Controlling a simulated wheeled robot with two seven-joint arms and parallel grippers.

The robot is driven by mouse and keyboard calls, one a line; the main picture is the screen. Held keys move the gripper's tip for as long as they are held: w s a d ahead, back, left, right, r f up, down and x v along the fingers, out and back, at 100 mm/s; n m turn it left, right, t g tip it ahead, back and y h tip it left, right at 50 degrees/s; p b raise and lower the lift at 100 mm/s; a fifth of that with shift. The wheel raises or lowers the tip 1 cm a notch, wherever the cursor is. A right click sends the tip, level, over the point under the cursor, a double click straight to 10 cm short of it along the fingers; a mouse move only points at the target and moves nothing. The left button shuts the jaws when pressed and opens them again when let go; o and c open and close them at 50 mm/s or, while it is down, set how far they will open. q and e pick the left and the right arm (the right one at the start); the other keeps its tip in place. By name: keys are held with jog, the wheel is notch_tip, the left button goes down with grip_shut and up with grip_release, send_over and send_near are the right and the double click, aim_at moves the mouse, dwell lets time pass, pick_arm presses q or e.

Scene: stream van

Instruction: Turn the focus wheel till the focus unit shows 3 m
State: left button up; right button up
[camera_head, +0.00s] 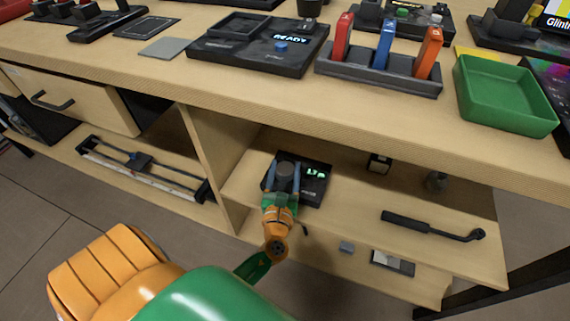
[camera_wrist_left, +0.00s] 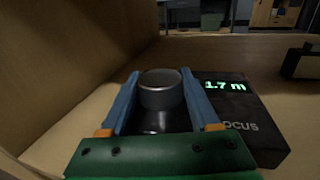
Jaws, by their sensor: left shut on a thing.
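The focus unit (camera_head: 313,190) is a black box on the shelf under the table top. Its display glows green and reads 1.7 m in the left wrist view, where the unit (camera_wrist_left: 262,143) also carries a partly hidden FOCUS label. The focus wheel (camera_head: 286,172) is a dark grey upright cylinder on the unit's left part. My left gripper (camera_head: 285,178) reaches in from the front with its blue fingers on either side of the wheel. In the left wrist view the wheel (camera_wrist_left: 160,92) sits between the fingers, and the gripper is shut on it. My right gripper is not in view.
A wooden divider (camera_head: 215,160) stands left of the focus unit. A black handled tool (camera_head: 432,226) lies on the shelf to the right, and a small dark block (camera_head: 379,163) stands behind. The table top above holds a green tray (camera_head: 505,118) and a rack (camera_head: 380,76).

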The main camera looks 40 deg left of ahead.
aim_at(284, 178)
pick_arm(q)
jog(key=o, duration=1.4)
jog(key=v, duration=0.7)
jog(key=shift+f, duration=0.1)
